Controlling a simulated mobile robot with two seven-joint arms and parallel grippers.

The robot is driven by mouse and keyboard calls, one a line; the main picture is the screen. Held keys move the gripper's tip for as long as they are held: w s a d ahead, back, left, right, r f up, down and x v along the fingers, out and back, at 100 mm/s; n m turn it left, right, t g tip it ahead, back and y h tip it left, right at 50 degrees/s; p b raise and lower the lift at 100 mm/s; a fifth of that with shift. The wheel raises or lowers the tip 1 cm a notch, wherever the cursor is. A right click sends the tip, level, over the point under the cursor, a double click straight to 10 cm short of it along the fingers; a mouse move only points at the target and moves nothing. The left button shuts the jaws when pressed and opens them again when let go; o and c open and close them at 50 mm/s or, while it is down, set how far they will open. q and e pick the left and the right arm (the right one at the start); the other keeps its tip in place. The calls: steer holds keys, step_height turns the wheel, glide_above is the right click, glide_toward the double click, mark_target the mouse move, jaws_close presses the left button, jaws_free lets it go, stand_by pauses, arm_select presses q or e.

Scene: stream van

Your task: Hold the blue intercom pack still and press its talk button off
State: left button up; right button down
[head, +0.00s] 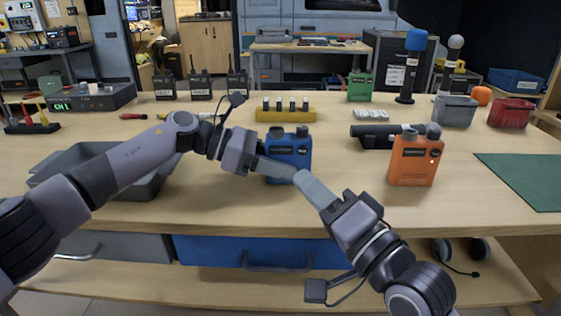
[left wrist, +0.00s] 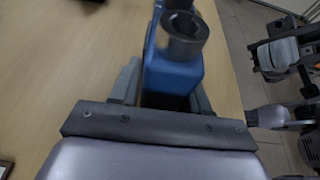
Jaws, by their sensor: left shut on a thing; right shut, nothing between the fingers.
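The blue intercom pack (head: 290,147) stands upright on the workbench near its middle, with two dark knobs on top. My left gripper (head: 277,168) is shut on the lower part of the pack. In the left wrist view the blue pack (left wrist: 174,75) sits between the two fingers of my left gripper (left wrist: 165,92). My right gripper (head: 303,178) is shut and empty, its tips right in front of the pack's lower right front. Whether the tips touch the pack I cannot tell. The talk button is hidden or too small to make out.
An orange pack (head: 414,163) stands to the right, by a dark cylinder (head: 372,130). A yellow block (head: 286,114) with several cells is behind. A grey tray (head: 150,188) lies at left, partly behind my left arm. A green mat (head: 525,180) lies at right.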

arm_select(q)
steer(key=o, duration=1.2)
